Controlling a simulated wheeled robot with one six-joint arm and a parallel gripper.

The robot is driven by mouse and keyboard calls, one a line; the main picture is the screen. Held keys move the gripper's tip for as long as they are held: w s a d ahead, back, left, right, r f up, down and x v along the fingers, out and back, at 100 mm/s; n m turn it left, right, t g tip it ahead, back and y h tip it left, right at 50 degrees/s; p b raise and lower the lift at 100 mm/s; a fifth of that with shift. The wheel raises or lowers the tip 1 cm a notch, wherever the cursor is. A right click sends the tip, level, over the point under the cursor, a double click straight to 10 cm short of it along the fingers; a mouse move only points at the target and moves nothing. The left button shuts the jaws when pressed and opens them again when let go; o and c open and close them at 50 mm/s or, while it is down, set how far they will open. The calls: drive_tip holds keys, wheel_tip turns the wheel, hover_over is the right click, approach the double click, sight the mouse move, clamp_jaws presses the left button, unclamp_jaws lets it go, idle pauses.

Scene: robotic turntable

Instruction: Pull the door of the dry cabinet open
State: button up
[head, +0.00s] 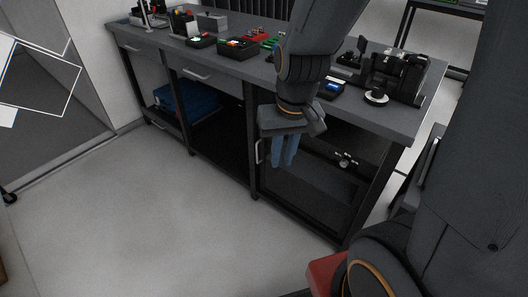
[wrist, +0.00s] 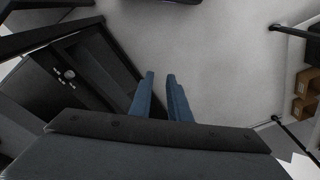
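The dry cabinet (head: 310,200) is the dark, glass-fronted unit under the right end of the workbench. Its door looks shut, though the glass is too dark to be certain. A pale upright handle (head: 260,151) shows at the door's left edge, just left of my gripper. My gripper (head: 283,165) points down in front of the cabinet's upper left part, with its blue fingers apart and nothing between them. In the wrist view, the fingers of my gripper (wrist: 160,76) stand over bare floor, and the dark cabinet (wrist: 100,65) is to their left. I see no contact with the handle.
The workbench (head: 235,65) carries trays of small parts and a black camera (head: 395,72) at its right end. Left of the cabinet are an open bay and a blue case (head: 185,101). The grey floor (head: 150,210) in front is clear.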

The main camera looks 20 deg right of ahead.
drive_tip(key=w+a+f+m+t+h+b, duration=0.1)
drive_tip(key=w+a+f+t+b, duration=0.15)
drive_tip(key=w+f+b, duration=0.6)
drive_tip(key=w+a+f+m+t+b, duration=0.1)
drive_tip(key=w+f+t+b, duration=0.35)
drive_tip(key=w, duration=0.75)
drive_tip(key=w+a+f+m+t+h+b, duration=0.1)
drive_tip(key=w+a+f+m+b, duration=0.1)
drive_tip(key=w+f+b, duration=0.55)
drive_tip(key=w+d+f+m+t+h+b, duration=0.1)
drive_tip(key=w+f+m+t+h+b, duration=0.1)
drive_tip(key=w+f+h+b, duration=0.45)
drive_tip(key=w+d+f+m+t+h+b, duration=0.2)
drive_tip(key=w+f+h+b, duration=0.15)
drive_tip(key=f+b, duration=0.65)
drive_tip(key=w+d+f+b, duration=0.1)
drive_tip(key=w+d, duration=0.3)
drive_tip(key=w, duration=0.1)
drive_tip(key=shift+d+f+h, duration=0.4)
drive_tip(key=shift+s, duration=0.1)
clamp_jaws()
